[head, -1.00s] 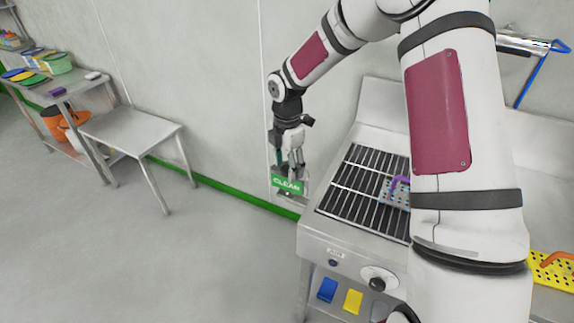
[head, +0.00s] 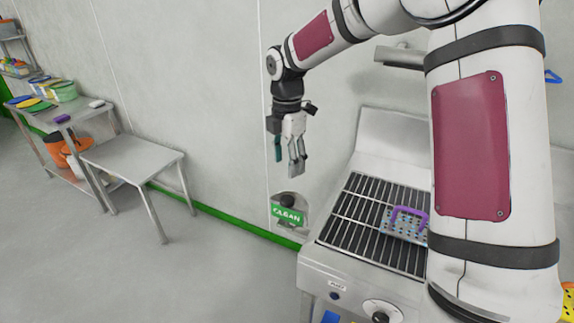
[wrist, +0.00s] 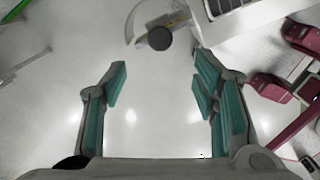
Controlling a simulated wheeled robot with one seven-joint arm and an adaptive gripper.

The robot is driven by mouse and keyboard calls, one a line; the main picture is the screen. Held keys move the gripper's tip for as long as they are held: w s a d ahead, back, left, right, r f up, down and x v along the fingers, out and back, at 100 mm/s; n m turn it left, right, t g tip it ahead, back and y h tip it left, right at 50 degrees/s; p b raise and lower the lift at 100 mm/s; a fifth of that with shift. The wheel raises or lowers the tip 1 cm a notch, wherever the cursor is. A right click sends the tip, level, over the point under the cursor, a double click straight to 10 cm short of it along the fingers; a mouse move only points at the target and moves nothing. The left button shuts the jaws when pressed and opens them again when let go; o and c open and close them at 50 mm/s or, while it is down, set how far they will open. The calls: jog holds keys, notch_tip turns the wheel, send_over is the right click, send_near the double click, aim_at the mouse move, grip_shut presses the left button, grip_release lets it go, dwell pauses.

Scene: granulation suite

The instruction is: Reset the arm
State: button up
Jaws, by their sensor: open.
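My gripper (head: 290,163) hangs from my raised arm in front of the wall, pointing down, in the head view. In the wrist view my gripper (wrist: 160,95) shows its two teal-padded fingers spread apart with nothing between them. Below it in the head view is a green sign (head: 287,215) with white lettering, with a dark round knob (head: 287,200) above it. The dark knob also shows in the wrist view (wrist: 159,38), beyond the fingertips and apart from them.
A grill-topped steel unit (head: 362,222) stands to the right, with a blue perforated plate with a purple handle (head: 403,226) on it. A small steel table (head: 130,156) and a shelf unit (head: 62,112) stand at the left. The floor between is clear.

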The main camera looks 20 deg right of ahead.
dwell(0.3)
jog(key=s+r+m+t+h, duration=0.2)
jog(key=s+r+m, duration=1)
jog(key=s, duration=0.4)
jog(key=s+r+m+t+y, duration=0.2)
jog(key=s+m, duration=0.7)
jog(key=s, duration=0.6)
jog(key=shift+a+m+t, duration=0.2)
jog(key=shift+m+t, duration=0.2)
jog(key=shift+t, duration=0.3)
